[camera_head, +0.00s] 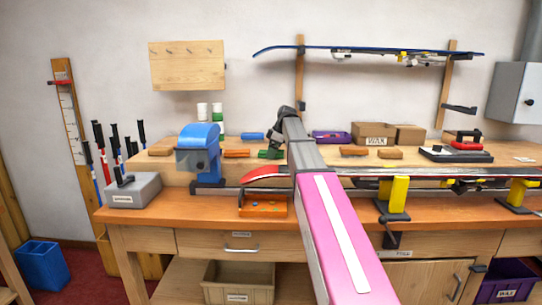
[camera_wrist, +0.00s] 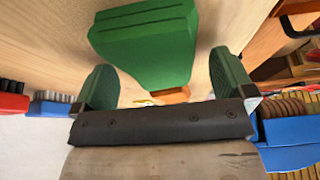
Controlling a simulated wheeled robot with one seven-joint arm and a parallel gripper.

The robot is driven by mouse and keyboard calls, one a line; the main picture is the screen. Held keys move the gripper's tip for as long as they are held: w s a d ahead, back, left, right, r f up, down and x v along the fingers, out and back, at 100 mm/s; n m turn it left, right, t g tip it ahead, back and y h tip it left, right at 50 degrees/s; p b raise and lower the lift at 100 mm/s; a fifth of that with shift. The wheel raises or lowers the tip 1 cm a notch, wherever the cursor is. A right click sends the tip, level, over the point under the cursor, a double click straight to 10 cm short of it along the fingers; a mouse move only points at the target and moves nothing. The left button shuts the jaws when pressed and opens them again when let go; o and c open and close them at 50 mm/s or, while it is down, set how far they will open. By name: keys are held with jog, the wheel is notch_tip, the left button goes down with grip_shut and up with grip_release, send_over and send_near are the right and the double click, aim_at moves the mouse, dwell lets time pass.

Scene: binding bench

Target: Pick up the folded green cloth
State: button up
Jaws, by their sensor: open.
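The folded green cloth (camera_wrist: 145,42) lies on the wooden surface in the wrist view, its folded layers showing at one edge. My gripper (camera_wrist: 162,66) is open, with one green-padded finger on each side of the near part of the cloth. Both fingers look apart from it, and nothing is held. I cannot tell the height gap. In the head view my arm hides the gripper's fingers.
An orange block (camera_wrist: 172,95) shows by the cloth's near end. Blue (camera_wrist: 50,103) and red (camera_wrist: 12,100) brushes are at the left of the wrist view. In the head view, a blue machine (camera_head: 198,150) stands left, and a ski (camera_head: 430,171) lies along the bench right of my arm.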

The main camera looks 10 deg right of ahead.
aim_at(264, 151)
jog(key=c, duration=1)
jog(key=shift+o, duration=0.2)
jog(key=shift+r, duration=0.5)
jog(key=r, duration=0.2)
jog(key=a+r, duration=0.1)
jog(key=shift+r, duration=0.4)
jog(key=a+r, duration=0.6)
jog(key=a, duration=0.4)
jog(key=shift+s+a, duration=0.35)
jog(key=shift+s, duration=0.1)
jog(key=shift+r, duration=0.1)
